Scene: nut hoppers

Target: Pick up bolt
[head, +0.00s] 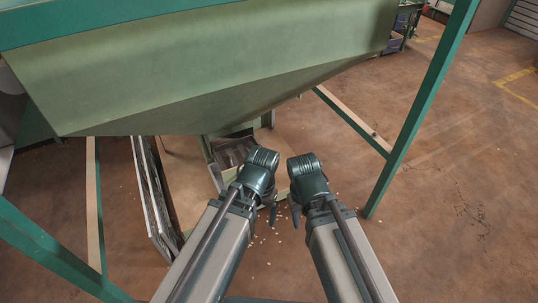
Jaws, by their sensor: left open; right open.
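I cannot make out a bolt in the head view. My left gripper (272,213) points down in front of the hopper's lower outlet, mostly hidden by its own wrist. My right gripper (296,214) points down just to its right, close beside it. Both grippers are open, and nothing shows in either one. Small pale pieces (262,241) lie scattered on the floor around and below the grippers, too small to tell what they are.
A large green hopper (210,65) hangs across the top. Green frame posts stand at the right (425,100) and lower left (55,250). A metal chute or tray (232,152) sits under the hopper. A slatted panel (153,195) leans at left. The brown floor (460,220) at right is open.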

